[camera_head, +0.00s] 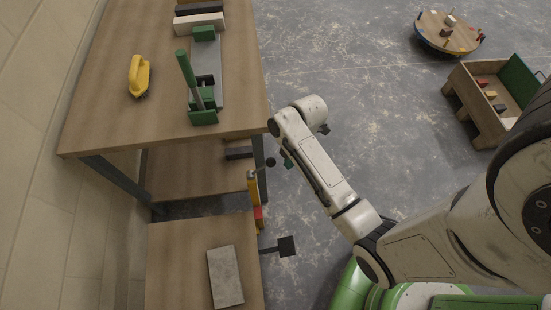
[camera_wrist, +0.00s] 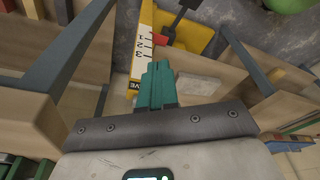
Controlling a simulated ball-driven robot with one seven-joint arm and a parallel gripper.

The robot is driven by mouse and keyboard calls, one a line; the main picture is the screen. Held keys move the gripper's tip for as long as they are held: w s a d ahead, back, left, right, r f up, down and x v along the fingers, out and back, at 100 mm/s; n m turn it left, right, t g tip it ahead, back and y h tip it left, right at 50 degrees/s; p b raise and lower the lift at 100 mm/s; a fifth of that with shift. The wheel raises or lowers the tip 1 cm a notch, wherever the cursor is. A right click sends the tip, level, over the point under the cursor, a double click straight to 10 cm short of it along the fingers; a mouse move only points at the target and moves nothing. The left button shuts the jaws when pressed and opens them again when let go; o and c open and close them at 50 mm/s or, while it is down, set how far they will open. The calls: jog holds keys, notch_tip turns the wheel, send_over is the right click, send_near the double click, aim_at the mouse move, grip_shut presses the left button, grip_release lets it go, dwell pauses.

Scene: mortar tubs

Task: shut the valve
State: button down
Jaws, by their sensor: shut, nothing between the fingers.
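The valve seems to be the yellow fitting (camera_head: 253,187) with a red part (camera_head: 258,213), at the gap between the two wooden benches. In the wrist view a white scale with numbers (camera_wrist: 146,42) stands beside its yellow plate (camera_wrist: 198,36) and red part (camera_wrist: 161,35). A black arm with a flat square end (camera_head: 287,246) sticks out near it; a black arm also shows at the top of the wrist view (camera_wrist: 186,12). My gripper (camera_wrist: 158,68) has teal fingers, shut and empty, in front of the scale's lower end. Contact cannot be told. In the head view my gripper (camera_head: 287,159) is mostly hidden behind my wrist.
The tall bench (camera_head: 110,110) holds a yellow-handled brush (camera_head: 139,75) and a green-handled lever tool (camera_head: 187,75). A grey slab (camera_head: 225,276) lies on the lower bench (camera_head: 175,265). An open wooden crate (camera_head: 477,115) and a round board (camera_head: 430,35) stand on the right. The floor between is clear.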

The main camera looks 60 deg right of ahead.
aim_at(259, 169)
jog(key=shift+w+a+p, duration=0.15)
jog(key=shift+w+a, duration=0.8)
jog(key=shift+w, duration=0.25)
jog(key=shift+w+a+p, duration=0.1)
jog(key=shift+w+a, duration=0.85)
jog(key=shift+w, duration=0.3)
jog(key=shift+w+a+p, duration=0.15)
jog(key=shift+w+a, duration=0.8)
jog(key=shift+w, duration=0.25)
jog(key=r+p, duration=0.4)
jog(key=p, duration=0.1)
jog(key=s+d+r+p, duration=0.1)
jog(key=r+p, duration=0.1)
jog(key=shift+s+r, duration=0.1)
jog(key=shift+r, duration=0.3)
jog(key=shift+s+d+r, duration=0.1)
jog(key=shift+s+r, duration=0.05)
jog(key=shift+r, duration=0.4)
jog(key=shift+s+d+r, duration=0.1)
jog(key=shift+r, duration=0.45)
jog(key=s+a+r+m+h+b, duration=0.1)
jog(key=s+a+m+b, duration=0.1)
jog(key=s+m, duration=0.4)
jog(key=s+a+r+m+h+b, duration=0.1)
jog(key=s+a+m+b, duration=0.2)
jog(key=s+m, duration=0.4)
jog(key=shift+a+m, duration=0.25)
jog(key=shift+m, duration=0.35)
jog(key=shift+r, duration=0.1)
